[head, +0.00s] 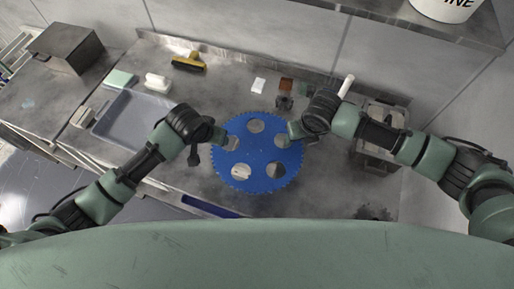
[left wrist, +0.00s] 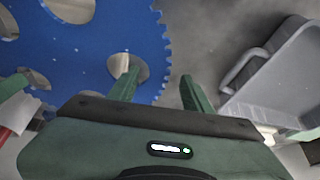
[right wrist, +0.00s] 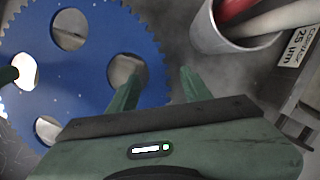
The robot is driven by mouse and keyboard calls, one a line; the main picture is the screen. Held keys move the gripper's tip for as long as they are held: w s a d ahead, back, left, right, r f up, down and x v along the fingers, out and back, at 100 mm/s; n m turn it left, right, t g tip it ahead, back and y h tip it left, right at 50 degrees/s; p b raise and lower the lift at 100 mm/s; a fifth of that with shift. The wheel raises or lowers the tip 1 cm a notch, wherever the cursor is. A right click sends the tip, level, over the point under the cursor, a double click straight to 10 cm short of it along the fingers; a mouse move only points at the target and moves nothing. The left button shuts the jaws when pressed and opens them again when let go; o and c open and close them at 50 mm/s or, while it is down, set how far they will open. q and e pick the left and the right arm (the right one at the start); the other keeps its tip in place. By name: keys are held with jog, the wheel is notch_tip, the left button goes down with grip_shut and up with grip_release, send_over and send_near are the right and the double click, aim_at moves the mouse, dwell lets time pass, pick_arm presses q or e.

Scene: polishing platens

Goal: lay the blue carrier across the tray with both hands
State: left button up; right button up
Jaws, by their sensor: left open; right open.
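The blue carrier (head: 258,155) is a toothed disc with several round holes, lying flat over the steel worktop in the middle of the head view. The grey tray (head: 133,118) stands to its left, apart from it. My left gripper (head: 221,137) is open at the carrier's left edge; in the left wrist view (left wrist: 160,88) one finger is over a hole and the other is outside the toothed rim. My right gripper (head: 293,132) is open at the right edge; in the right wrist view (right wrist: 158,85) its fingers likewise straddle the rim. Contact with the carrier cannot be told.
A yellow-and-black brush (head: 188,63), a white block (head: 158,81) and a green pad (head: 120,78) lie behind the tray. A grey cup (right wrist: 232,32) with rods stands near my right gripper. A metal machine (head: 383,125) is at the right.

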pick_arm(q)
jog(key=shift+d+f, duration=0.1)
pick_arm(e)
jog(key=shift+f, duration=0.15)
pick_arm(q)
grip_shut()
pick_arm(e)
grip_shut()
pick_arm(q)
jog(key=shift+w, duration=0.1)
pick_arm(e)
jog(key=shift+d, duration=0.1)
dwell(0.8)
